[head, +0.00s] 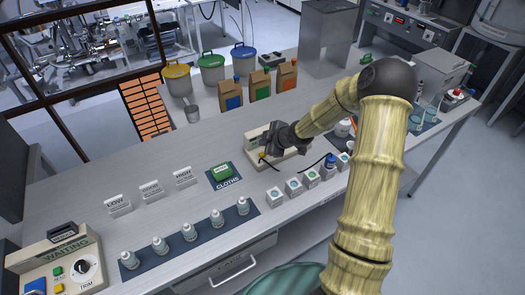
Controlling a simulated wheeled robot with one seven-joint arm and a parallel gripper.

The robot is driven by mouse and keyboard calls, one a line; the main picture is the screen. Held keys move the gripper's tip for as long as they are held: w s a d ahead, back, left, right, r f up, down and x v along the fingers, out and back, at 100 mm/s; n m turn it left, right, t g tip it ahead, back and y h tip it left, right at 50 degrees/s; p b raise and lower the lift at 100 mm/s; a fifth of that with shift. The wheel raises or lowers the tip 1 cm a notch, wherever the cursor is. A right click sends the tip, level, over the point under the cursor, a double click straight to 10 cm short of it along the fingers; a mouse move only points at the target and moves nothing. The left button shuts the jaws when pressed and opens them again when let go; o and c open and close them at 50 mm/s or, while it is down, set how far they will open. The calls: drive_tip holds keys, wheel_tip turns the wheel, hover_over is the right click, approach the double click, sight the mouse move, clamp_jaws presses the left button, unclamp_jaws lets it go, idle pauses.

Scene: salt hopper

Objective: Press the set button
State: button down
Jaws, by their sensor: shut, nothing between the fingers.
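My gripper (266,153) is shut and empty. It is low over a beige device (290,156) in the middle of the bench, and my wrist hides much of that device. A small yellow spot shows at the fingertips; I cannot tell whether it is touched. A control box (92,281) stands at the lower left, far from my gripper. I cannot read a "set" label on any button.
A green block (222,173) on a "CLOTHS" mat lies left of my gripper. Small white boxes (293,187) stand close in front. Bottles on a dark mat (174,255) line the front edge. Paper bags (260,86) and lidded buckets (211,68) stand behind.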

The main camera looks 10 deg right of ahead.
wheel_tip(320, 180, up, 2)
drive_tip(key=shift+r+p, duration=0.1)
drive_tip(key=shift+p, duration=0.6)
drive_tip(key=s+r+m+g+h, duration=0.1)
drive_tip(key=s+r+m, duration=0.2)
drive_tip(key=s, duration=0.6)
drive_tip(key=s+r+m+g+h, duration=0.2)
drive_tip(key=s+r+m, duration=0.2)
drive_tip(key=s+m, duration=0.3)
drive_tip(key=s+r+m+g+h, duration=0.1)
drive_tip(key=s+r+m, duration=0.3)
drive_tip(key=s, duration=0.8)
drive_tip(key=shift+s+a+m+g+h, duration=0.35)
drive_tip(key=shift+m+g, duration=0.15)
drive_tip(key=shift+g, duration=0.2)
drive_tip(key=shift+d, duration=0.2)
